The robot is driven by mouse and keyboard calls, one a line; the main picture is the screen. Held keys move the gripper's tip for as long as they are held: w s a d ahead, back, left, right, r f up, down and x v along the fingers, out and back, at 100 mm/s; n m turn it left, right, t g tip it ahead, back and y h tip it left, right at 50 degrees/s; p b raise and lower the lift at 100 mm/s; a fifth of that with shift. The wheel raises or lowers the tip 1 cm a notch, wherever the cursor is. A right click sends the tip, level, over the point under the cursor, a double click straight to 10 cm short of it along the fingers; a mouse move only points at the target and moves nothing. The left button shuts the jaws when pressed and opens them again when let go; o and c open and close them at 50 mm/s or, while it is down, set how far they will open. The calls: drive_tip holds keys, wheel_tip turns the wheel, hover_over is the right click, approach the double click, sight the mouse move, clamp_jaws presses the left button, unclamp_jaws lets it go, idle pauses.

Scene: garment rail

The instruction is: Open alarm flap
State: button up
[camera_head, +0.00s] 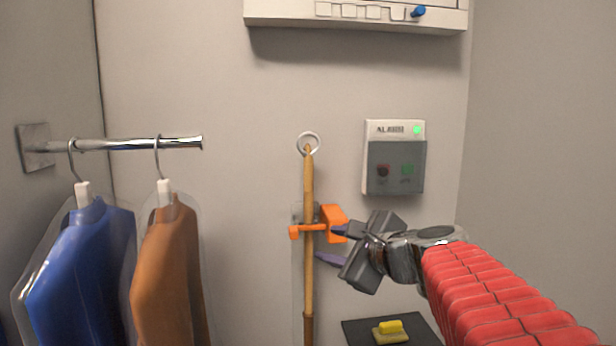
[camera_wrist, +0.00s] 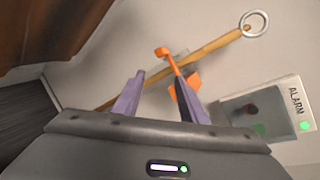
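The alarm box (camera_head: 394,130) is a white unit on the back wall with a lit green lamp at its top right. Its dark see-through flap (camera_head: 397,167) is down over a red and a green button. The box also shows at the right of the wrist view (camera_wrist: 292,100), with the flap (camera_wrist: 245,115) partly hidden by my gripper. My gripper (camera_head: 325,245) is below and left of the box, in front of the wooden pole. In the wrist view its two purple fingers (camera_wrist: 160,98) are spread apart with nothing between them that they grip.
A wooden pole (camera_head: 309,190) with a ring on top stands in an orange clip (camera_head: 333,218) close to my fingers. A chrome rail (camera_head: 125,143) holds a blue garment (camera_head: 80,265) and a brown garment (camera_head: 170,270). A white cabinet (camera_head: 355,22) hangs above; a dark mat (camera_head: 360,330) lies below.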

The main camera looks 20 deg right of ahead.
drive_tip(key=d+r+m+t+h, duration=0.1)
drive_tip(key=d+r+m+h, duration=0.2)
drive_tip(key=d+m, duration=0.3)
drive_tip(key=d+r+m+t+h, duration=0.2)
drive_tip(key=d+r+m, duration=0.4)
drive_tip(key=d, duration=0.6)
drive_tip(key=shift+s+r+m+h, duration=0.2)
drive_tip(key=shift+s+m+h, duration=0.2)
drive_tip(key=shift+m+h, duration=0.2)
